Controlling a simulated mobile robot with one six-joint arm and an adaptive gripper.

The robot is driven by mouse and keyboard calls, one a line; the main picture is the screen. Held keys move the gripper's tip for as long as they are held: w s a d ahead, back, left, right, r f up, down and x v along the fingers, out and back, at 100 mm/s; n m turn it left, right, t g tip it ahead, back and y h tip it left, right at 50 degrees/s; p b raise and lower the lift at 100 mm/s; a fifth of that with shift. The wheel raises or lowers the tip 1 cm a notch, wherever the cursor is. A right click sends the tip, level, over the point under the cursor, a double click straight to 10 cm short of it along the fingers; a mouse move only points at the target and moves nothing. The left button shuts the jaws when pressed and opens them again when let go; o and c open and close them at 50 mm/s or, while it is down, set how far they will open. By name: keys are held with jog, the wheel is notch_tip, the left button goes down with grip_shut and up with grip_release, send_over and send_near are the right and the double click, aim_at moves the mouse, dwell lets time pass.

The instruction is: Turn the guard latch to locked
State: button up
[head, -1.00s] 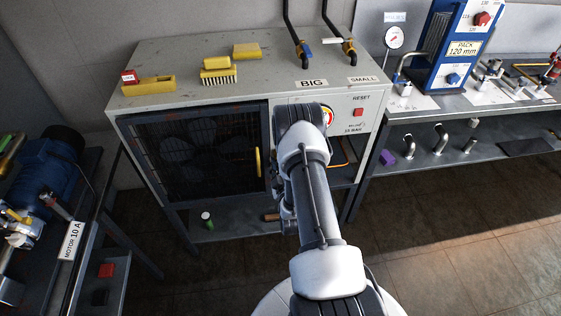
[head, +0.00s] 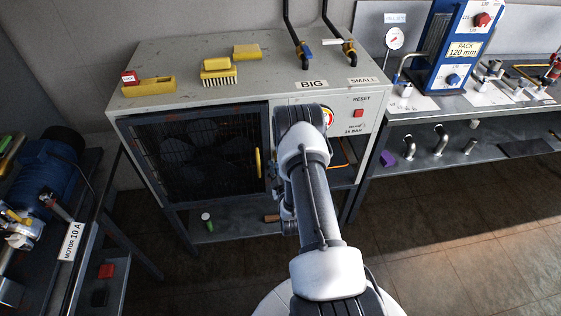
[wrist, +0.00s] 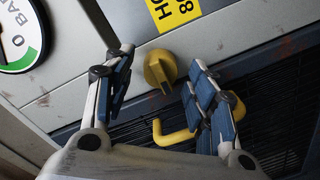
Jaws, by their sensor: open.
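The guard latch is a yellow knob (wrist: 160,68) on the grey panel beside the dark mesh guard door. It shows in the wrist view in front of my gripper (wrist: 161,83), between the two spread fingers. My gripper is open, and I see no clear contact with the knob. The guard door (head: 190,165) shows in the head view on the cabinet front, closed as far as I can tell. Its yellow handle (head: 258,162) also shows in the wrist view (wrist: 172,136), near the right finger. In the head view my arm hides the latch and my gripper.
A round gauge (wrist: 17,35) and a yellow label (wrist: 172,10) are near the latch. The cabinet top (head: 150,55) carries yellow brushes and two black pipes with valves. A red reset button (head: 358,113) is right of my arm. A motor bench (head: 75,240) stands left.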

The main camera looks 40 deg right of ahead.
jog(key=shift+s+a, duration=0.1)
jog(key=v, duration=0.7)
jog(key=shift+s, duration=0.15)
dwell(0.3)
